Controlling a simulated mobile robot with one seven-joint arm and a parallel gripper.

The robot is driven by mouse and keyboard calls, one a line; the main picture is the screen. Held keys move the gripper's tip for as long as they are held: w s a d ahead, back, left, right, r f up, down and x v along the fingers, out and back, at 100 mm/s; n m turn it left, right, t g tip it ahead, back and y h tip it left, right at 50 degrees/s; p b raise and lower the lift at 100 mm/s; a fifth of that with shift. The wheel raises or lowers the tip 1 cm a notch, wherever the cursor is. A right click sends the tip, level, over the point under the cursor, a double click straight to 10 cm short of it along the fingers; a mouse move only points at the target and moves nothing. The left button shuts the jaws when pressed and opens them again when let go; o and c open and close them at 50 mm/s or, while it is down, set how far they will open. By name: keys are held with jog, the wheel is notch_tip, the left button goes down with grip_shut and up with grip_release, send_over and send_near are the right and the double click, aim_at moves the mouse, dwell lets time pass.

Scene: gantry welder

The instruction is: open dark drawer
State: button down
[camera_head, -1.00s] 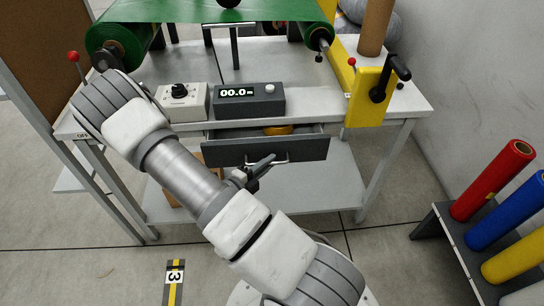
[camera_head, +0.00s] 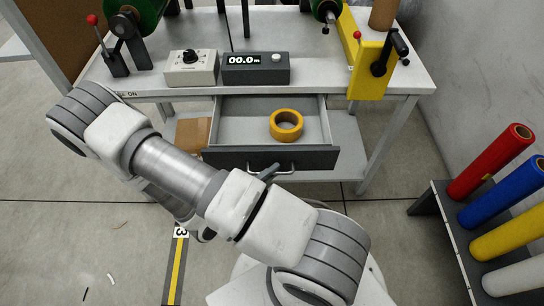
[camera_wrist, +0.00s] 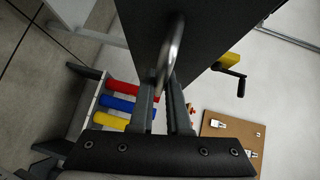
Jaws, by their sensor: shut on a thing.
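The dark drawer (camera_head: 240,158) hangs under the front of the white workbench and is pulled well out. Its grey inside shows, with a yellow tape roll (camera_head: 286,125) lying in it. The drawer has a metal bar handle (camera_head: 285,169) on its dark front. My gripper (camera_head: 268,172) is at the handle, partly hidden behind my arm. In the wrist view, the two fingers of my gripper (camera_wrist: 167,95) are shut on the handle (camera_wrist: 172,50), with the dark drawer front (camera_wrist: 220,30) close beyond.
The bench top (camera_head: 320,75) holds a knob box (camera_head: 191,68), a display box (camera_head: 255,68) and a yellow crank bracket (camera_head: 372,65). A rack at the right carries red (camera_head: 490,162), blue and yellow rolls. A cardboard box (camera_head: 193,138) sits below the bench. Floor in front is mostly clear.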

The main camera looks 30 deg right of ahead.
jog(key=shift+s+a, duration=0.5)
jog(key=shift+s, duration=0.25)
jog(key=shift+s+a, duration=0.45)
jog(key=shift+s, duration=0.3)
jog(key=c, duration=0.9)
grip_release()
jog(key=p+v, duration=0.2)
jog(key=v, duration=1.5)
jog(key=shift+s+a, duration=0.1)
jog(key=shift+a, duration=0.1)
